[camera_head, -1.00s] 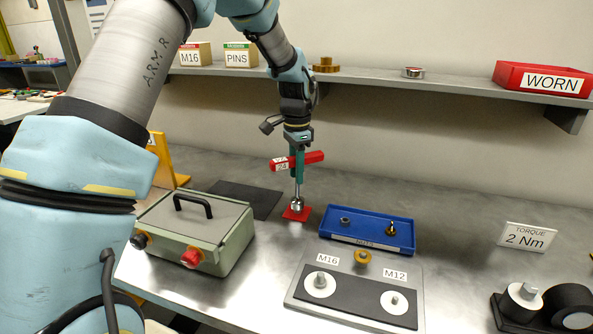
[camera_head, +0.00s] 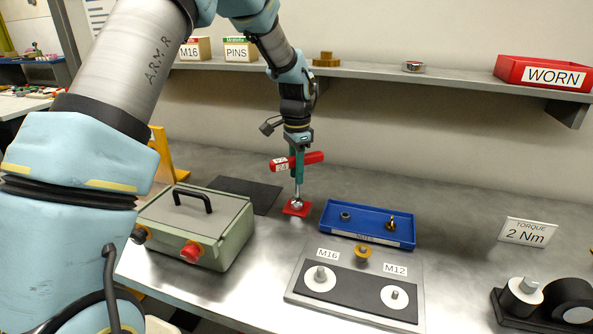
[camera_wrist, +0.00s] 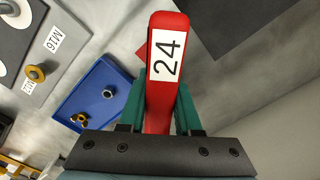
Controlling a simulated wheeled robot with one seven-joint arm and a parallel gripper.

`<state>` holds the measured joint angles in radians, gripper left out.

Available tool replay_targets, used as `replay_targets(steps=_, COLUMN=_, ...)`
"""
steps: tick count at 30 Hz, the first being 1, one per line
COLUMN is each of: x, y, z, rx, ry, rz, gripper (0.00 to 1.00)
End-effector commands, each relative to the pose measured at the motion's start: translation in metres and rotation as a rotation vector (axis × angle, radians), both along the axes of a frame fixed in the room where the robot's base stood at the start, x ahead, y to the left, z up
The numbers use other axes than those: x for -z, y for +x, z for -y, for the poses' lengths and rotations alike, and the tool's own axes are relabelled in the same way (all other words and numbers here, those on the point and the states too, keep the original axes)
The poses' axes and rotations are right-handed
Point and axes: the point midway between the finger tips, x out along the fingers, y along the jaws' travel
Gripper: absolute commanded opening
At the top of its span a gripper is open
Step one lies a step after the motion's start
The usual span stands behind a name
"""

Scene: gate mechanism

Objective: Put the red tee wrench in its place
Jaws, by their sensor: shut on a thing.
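The red tee wrench (camera_head: 312,158) has a red cross handle marked 24 and a metal shaft pointing down. My gripper (camera_head: 297,166) is shut on its handle. The handle also fills the middle of the wrist view (camera_wrist: 165,75), between the green fingers (camera_wrist: 160,105). The wrench stands about upright. Its socket end is at the red square patch (camera_head: 295,208) on the bench; I cannot tell whether it touches the patch. In the wrist view, a corner of the patch shows beside the handle, and the socket is hidden.
A blue tray (camera_head: 368,236) with small parts is right of the patch. A plate with M16 and M12 posts (camera_head: 355,315) lies in front. A green-grey case (camera_head: 215,243) and a dark mat (camera_head: 246,194) are left. The shelf (camera_head: 430,82) runs along the wall behind.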

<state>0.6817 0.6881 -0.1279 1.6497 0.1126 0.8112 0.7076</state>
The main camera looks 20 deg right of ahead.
Motion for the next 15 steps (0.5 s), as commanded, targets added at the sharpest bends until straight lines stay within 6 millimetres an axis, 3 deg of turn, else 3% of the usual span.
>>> replay_targets(steps=3, x=-0.0005, y=0.0002, z=0.0002, rx=0.000, ry=-0.001, rz=0.001, gripper=0.00)
replay_targets(steps=4, x=-0.0006, y=0.0002, z=0.0003, rx=0.000, ry=-0.001, rz=0.001, gripper=0.36)
replay_targets(steps=12, x=-0.0004, y=0.0001, z=0.0002, rx=0.000, ry=0.000, rz=0.000, gripper=0.66)
replay_targets(steps=15, x=-0.0003, y=0.0000, z=0.0001, rx=0.000, ry=0.000, rz=0.000, gripper=0.67)
